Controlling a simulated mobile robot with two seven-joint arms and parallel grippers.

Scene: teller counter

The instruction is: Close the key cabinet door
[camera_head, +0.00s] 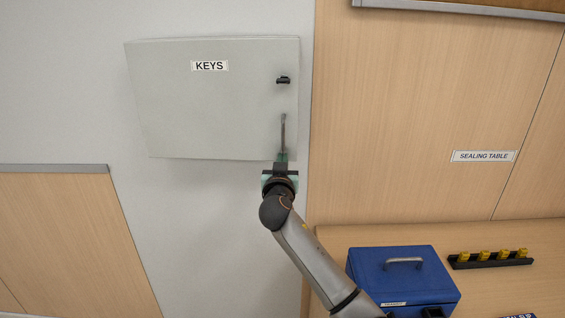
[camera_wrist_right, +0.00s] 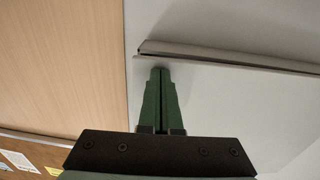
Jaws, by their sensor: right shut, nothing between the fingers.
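The key cabinet (camera_head: 215,110) is a pale grey box on the wall with a "KEYS" label on its door. A black handle (camera_head: 283,80) sits near the door's right edge. My right gripper (camera_head: 282,156) is shut and empty at the cabinet's lower right corner, below the handle. In the right wrist view its green fingers (camera_wrist_right: 160,72) are together, close to a pale surface under a grey edge (camera_wrist_right: 225,60); contact is unclear. My left gripper is not visible.
A wood panel (camera_head: 420,110) stands right of the cabinet. Below it, a wooden table (camera_head: 510,280) holds a blue box (camera_head: 405,265) with a handle, beside my right arm, and a black rack of yellow pieces (camera_head: 490,259). The wall below the cabinet is clear.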

